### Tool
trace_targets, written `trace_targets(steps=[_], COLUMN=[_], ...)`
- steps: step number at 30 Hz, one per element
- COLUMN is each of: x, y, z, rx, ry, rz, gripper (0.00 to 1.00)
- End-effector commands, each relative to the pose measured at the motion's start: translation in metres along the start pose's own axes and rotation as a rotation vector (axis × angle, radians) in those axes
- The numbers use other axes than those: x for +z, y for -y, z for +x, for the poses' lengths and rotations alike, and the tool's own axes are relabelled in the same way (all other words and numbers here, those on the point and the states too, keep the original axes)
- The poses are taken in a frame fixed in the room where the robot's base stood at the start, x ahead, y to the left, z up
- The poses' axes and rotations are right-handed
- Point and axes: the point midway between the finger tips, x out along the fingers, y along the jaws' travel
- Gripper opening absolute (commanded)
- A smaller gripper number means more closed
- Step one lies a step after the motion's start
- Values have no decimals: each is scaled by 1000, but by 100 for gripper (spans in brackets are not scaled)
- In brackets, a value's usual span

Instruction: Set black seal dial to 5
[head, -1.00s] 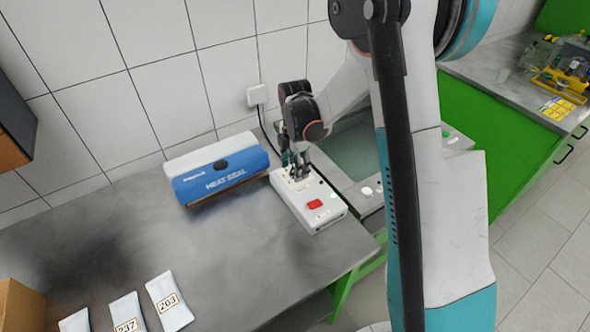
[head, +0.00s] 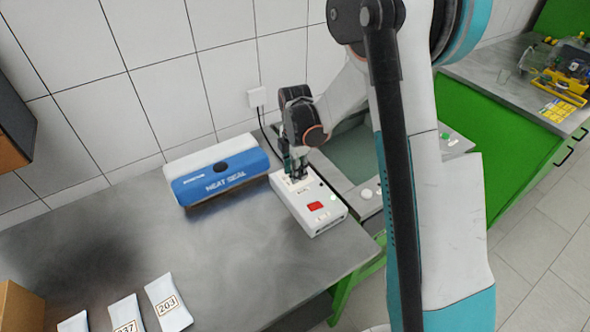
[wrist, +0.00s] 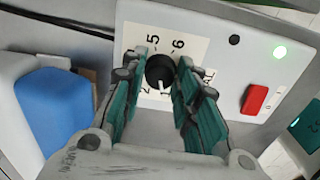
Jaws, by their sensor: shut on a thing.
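The black seal dial (wrist: 158,70) sits on the white control box (wrist: 210,30), which also stands on the table in the head view (head: 325,217). A printed scale surrounds the dial; the numerals 5 and 6 show above it and 2 at its lower left. My gripper (wrist: 160,75) is closed around the dial, one green-padded finger on each side. In the head view my gripper (head: 296,172) points down at the box's far end and hides the dial. I cannot tell which number the dial points to.
A red switch (wrist: 255,99) and a lit green lamp (wrist: 280,52) are on the box. The blue and white heat sealer (head: 222,177) stands close to its left. Labelled pouches (head: 168,302) lie at the front left. The middle of the table is clear.

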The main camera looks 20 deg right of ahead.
Motion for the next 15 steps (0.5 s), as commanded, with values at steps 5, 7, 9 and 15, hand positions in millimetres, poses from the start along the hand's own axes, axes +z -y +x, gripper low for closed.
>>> trace_targets(steps=[5, 7, 9, 15], x=[0, 0, 0, 0], y=[0, 0, 0, 0], z=[1, 1, 1, 1], rx=[0, 0, 0, 0], ry=[0, 0, 0, 0], rz=[89, 140, 198, 385], gripper=[5, 5, 5, 5])
